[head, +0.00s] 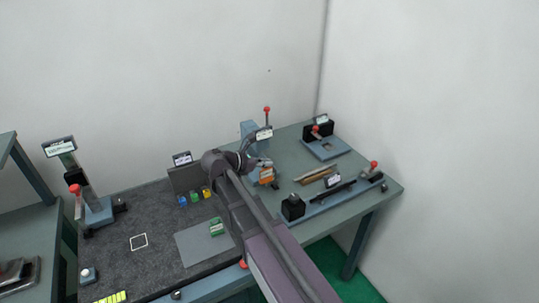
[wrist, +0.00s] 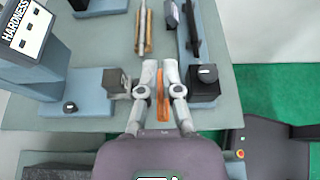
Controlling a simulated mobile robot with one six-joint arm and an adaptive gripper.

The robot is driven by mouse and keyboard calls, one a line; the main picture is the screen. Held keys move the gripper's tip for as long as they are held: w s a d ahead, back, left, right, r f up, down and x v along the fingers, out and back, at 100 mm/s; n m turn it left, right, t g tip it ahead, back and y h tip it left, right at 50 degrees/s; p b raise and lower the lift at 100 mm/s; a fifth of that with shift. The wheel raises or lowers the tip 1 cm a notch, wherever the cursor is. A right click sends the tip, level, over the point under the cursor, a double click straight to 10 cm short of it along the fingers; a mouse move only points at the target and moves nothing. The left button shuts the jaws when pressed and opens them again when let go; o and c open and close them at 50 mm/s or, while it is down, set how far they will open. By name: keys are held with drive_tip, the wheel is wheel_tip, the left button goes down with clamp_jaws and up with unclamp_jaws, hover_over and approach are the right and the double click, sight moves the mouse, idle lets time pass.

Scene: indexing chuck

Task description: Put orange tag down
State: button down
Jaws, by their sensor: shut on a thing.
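The orange tag (head: 267,175) is at the end of my arm in the head view, over the middle of the grey-green bench (head: 290,152). In the wrist view the orange tag (wrist: 161,98) shows as a thin edge-on strip between the two fingers. My gripper (wrist: 161,72) is shut on it; it also shows in the head view (head: 262,166). The fingers hide part of the tag. I cannot tell whether its lower edge touches the bench.
A black block (wrist: 205,82) on a blue rail stands just right of my fingers. The hardness tester (wrist: 36,52) stands left. Slim tools (head: 315,174) lie farther along the bench. Blue, green and yellow tags (head: 195,196) sit by an upright grey panel. A green tag (head: 216,227) lies on a grey plate.

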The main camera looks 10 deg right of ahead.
drive_tip(key=w+d+f, duration=0.1)
drive_tip(key=w+d, duration=0.2)
drive_tip(key=w, duration=0.6)
drive_tip(key=shift+w+b, duration=0.3)
drive_tip(key=shift+b, duration=0.1)
drive_tip(key=shift+w+d+f+b, duration=0.2)
drive_tip(key=shift+w+f+b, duration=0.45)
drive_tip(key=shift+f+b, duration=0.3)
drive_tip(key=shift+w+d+f+b, duration=0.15)
drive_tip(key=shift+w+f+b, duration=0.45)
drive_tip(key=shift+f+b, duration=0.35)
drive_tip(key=shift+f, duration=0.15)
drive_tip(key=c, duration=0.8)
unclamp_jaws()
